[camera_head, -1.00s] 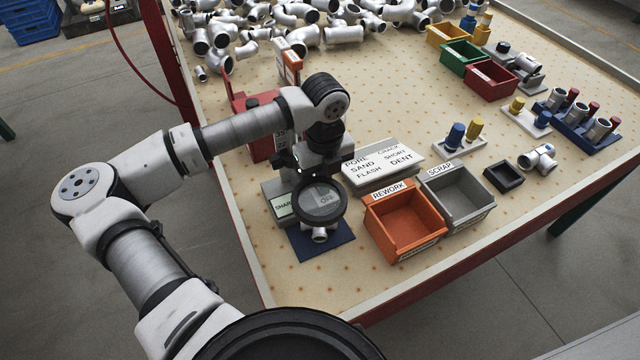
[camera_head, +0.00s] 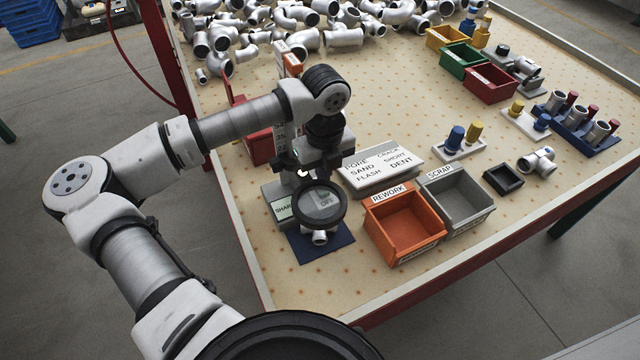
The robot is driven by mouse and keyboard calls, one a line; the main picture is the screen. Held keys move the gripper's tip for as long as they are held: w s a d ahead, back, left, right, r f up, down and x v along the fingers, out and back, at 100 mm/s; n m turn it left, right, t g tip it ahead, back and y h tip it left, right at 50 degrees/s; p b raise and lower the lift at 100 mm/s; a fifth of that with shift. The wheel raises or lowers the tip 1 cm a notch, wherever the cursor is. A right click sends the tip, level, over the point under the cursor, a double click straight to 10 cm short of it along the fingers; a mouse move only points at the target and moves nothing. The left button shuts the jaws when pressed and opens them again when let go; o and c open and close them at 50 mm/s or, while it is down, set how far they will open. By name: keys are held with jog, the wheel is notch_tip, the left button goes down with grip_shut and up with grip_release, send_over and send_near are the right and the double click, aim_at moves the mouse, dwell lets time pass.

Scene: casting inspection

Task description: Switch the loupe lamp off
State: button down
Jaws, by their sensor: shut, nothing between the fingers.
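The loupe (camera_head: 320,205) is a round lens in a black ring, above a dark blue mat (camera_head: 338,240) at the table's near left. Dark letters that look like OFF show in the lens. A silver pipe fitting (camera_head: 320,238) sits on the mat under its front edge. My gripper (camera_head: 302,174) points down just behind the ring, at its upper left. It is shut and holds nothing. My wrist partly hides the loupe's stand, and I cannot make out the switch. I cannot tell whether the fingertips touch the loupe.
A grey box with a partly hidden label (camera_head: 284,209) stands left of the lens. A white defect-word board (camera_head: 380,168), an orange REWORK bin (camera_head: 405,232) and a grey SCRAP bin (camera_head: 462,205) stand to the right. Silver pipes (camera_head: 340,37) crowd the back.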

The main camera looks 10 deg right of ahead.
jog(key=shift+r+p, duration=0.55)
jog(key=shift+r, duration=1.55)
